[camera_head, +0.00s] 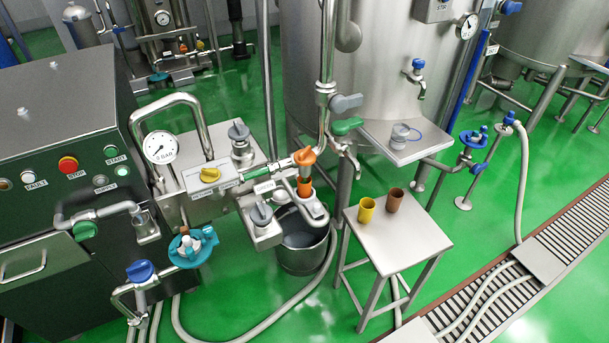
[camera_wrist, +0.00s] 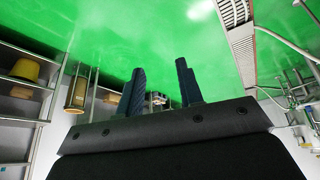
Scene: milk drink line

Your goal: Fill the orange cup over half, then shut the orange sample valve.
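The orange sample valve (camera_head: 304,157) is on the pipework at the middle of the head view. An orange cylinder that looks like the orange cup (camera_head: 304,188) is upright just below it, over a metal bracket. Its inside and any liquid level are hidden. I cannot tell whether the valve is open or shut. My gripper (camera_wrist: 160,66) shows only in the wrist view, with its two dark fingers apart and nothing between them. It is over green floor, away from the valve and cup.
A yellow cup (camera_head: 366,210) and a brown cup (camera_head: 394,200) stand on a small steel table (camera_head: 415,240). A bucket (camera_head: 302,252) stands on the floor below the pipework. A green lever (camera_head: 346,126) and a grey lever (camera_head: 346,103) are close to the orange valve. Hoses cross the floor.

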